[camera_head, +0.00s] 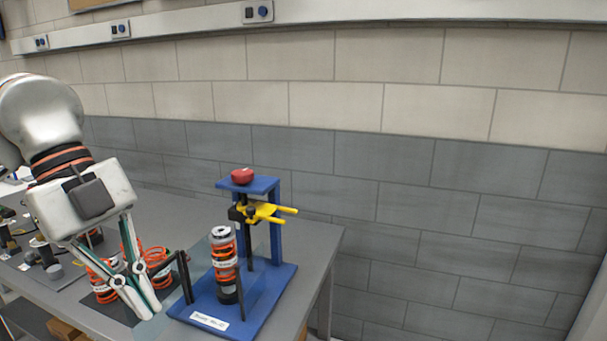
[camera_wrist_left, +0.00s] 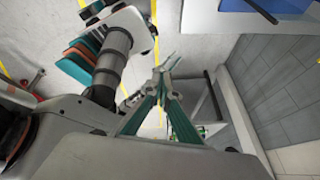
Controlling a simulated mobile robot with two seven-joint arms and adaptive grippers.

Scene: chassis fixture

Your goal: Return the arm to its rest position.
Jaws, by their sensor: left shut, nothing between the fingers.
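My left arm comes in from the left in the head view, bent down over the table. Its gripper (camera_head: 150,306) points downward, with the fingertips together and nothing between them. It is in front of the orange springs and to the left of the blue fixture's base. In the left wrist view the same gripper (camera_wrist_left: 165,66) shows its green-sided fingers converging at the tips, with no object in them. My right gripper is in neither view.
The blue fixture (camera_head: 262,318) has a red knob (camera_head: 242,176), a yellow fork (camera_head: 265,212) and an upright orange-and-black spring unit (camera_head: 225,262). Orange springs (camera_head: 155,262) stand behind my left fingers. The grey table (camera_head: 318,238) ends just right of the fixture, near the wall.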

